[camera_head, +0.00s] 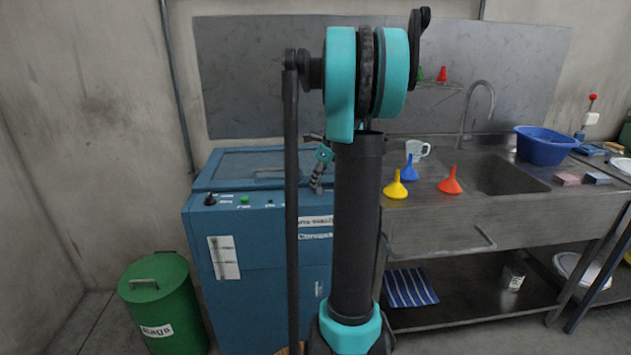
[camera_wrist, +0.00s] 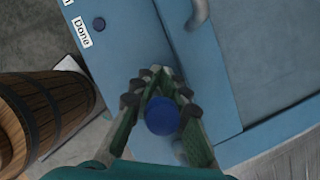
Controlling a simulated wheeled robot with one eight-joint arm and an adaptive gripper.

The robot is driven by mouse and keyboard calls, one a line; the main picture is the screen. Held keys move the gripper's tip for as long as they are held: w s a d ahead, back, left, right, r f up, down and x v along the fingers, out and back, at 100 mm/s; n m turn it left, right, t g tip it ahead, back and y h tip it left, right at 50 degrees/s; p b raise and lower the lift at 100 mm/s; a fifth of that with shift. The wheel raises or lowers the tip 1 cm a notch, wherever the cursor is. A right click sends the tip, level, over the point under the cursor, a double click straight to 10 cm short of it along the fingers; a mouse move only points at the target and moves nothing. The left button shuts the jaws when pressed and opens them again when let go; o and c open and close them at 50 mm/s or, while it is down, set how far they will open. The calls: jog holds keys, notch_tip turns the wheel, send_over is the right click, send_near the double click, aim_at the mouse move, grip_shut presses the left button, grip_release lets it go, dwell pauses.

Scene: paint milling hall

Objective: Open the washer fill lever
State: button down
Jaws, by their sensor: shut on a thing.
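The blue washer cabinet (camera_head: 262,240) stands left of the sink bench, behind my arm, with its lid closed. In the wrist view its blue top (camera_wrist: 120,60) lies under my gripper (camera_wrist: 160,86). The green fingers with dark pads are closed around a round blue knob (camera_wrist: 162,116), which looks like the end of the fill lever. The lever's shaft is hidden beneath the knob and fingers, so its angle cannot be told. In the head view my arm hides most of the gripper and the lever.
A wooden barrel (camera_wrist: 42,110) stands beside the washer. A green rags bin (camera_head: 157,300) is at left. Funnels, including a yellow one (camera_head: 395,187), stand on the sink bench (camera_head: 440,235).

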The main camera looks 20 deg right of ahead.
aim_at(317, 198)
jog(key=shift+s+t, duration=0.1)
jog(key=shift+t, duration=0.2)
jog(key=t, duration=0.1)
jog(key=s+t, duration=0.1)
jog(key=t+h, duration=0.1)
jog(key=t, duration=0.1)
jog(key=shift+s+a+n, duration=0.25)
jog(key=shift+s+n, duration=0.05)
jog(key=shift+n, duration=0.1)
jog(key=shift+s+a+f+n+t+h, duration=0.15)
jog(key=shift+s+t, duration=0.1)
jog(key=shift+t, duration=0.55)
jog(key=shift+s+f+n+t+h, duration=0.1)
jog(key=shift+s+n+t, duration=0.1)
jog(key=shift+t, duration=0.6)
jog(key=shift+s+a+f+n+t+h, duration=0.15)
jog(key=shift+s+t, duration=0.1)
jog(key=shift+t, duration=0.55)
jog(key=c, duration=1.6)
grip_release()
jog(key=shift+d, duration=0.1)
jog(key=shift+s, duration=0.1)
jog(key=v, duration=1.2)
jog(key=shift+f, duration=0.15)
